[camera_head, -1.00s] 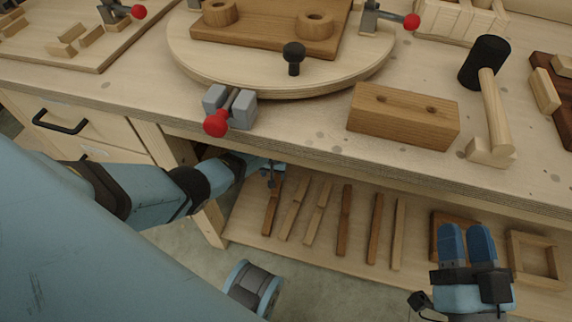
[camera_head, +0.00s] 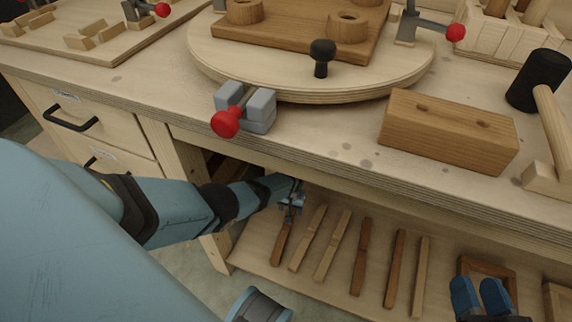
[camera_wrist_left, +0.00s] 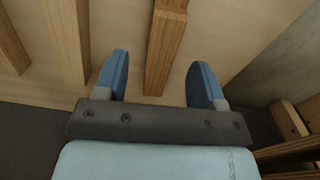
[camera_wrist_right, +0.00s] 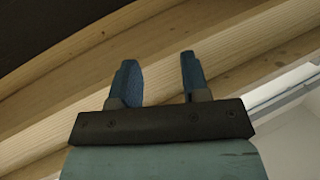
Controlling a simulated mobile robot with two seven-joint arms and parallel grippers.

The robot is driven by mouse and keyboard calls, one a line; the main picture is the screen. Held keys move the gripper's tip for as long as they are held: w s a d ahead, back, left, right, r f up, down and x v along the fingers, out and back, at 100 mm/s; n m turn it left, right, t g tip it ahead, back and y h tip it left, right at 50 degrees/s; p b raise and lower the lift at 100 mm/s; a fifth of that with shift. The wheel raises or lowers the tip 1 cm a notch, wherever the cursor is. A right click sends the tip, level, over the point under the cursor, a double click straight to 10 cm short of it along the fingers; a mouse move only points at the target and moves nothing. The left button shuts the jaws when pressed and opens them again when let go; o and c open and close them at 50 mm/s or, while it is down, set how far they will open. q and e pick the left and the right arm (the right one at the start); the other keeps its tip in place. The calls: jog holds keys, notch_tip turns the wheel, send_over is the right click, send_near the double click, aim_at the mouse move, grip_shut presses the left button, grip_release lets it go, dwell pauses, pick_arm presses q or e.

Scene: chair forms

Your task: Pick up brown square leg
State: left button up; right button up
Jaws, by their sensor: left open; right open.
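A brown square leg (camera_head: 281,245) lies on the lower shelf, leftmost in a row of several legs, some brown and some paler. My left gripper (camera_head: 291,192) is over its far end and hides that end in the head view. In the left wrist view, a brown leg (camera_wrist_left: 165,35) runs between the open, empty fingers of my left gripper (camera_wrist_left: 160,70), with a gap on both sides. My right gripper (camera_head: 479,298) is open and empty at the lower right; its fingers also show in the right wrist view (camera_wrist_right: 157,80).
The bench top (camera_head: 330,150) overhangs the lower shelf (camera_head: 265,253), close above my left arm. Wooden frames (camera_head: 487,270) lie at the shelf's right. A vise with a red knob (camera_head: 227,122) sits at the bench edge. A drilled block (camera_head: 448,135) and a mallet (camera_head: 540,80) rest on top.

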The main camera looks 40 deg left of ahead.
aim_at(286, 227)
pick_arm(q)
jog(key=f, duration=0.1)
jog(key=f+b, duration=0.2)
jog(key=shift+s+a+f, duration=0.1)
jog(key=shift+s+f, duration=0.15)
jog(key=shift+f+b, duration=0.3)
jog(key=shift+f, duration=0.15)
pick_arm(e)
jog(key=shift+w+d+r+n+t+y, duration=0.1)
jog(key=shift+w+d+n+t+y, duration=0.15)
jog(key=shift+w+n, duration=0.3)
jog(key=shift+w+d+r+n+t+y, duration=0.15)
jog(key=shift+w+d+n+t, duration=0.2)
jog(key=shift+n, duration=0.3)
jog(key=shift+f, duration=0.1)
pick_arm(q)
jog(key=c, duration=1.1)
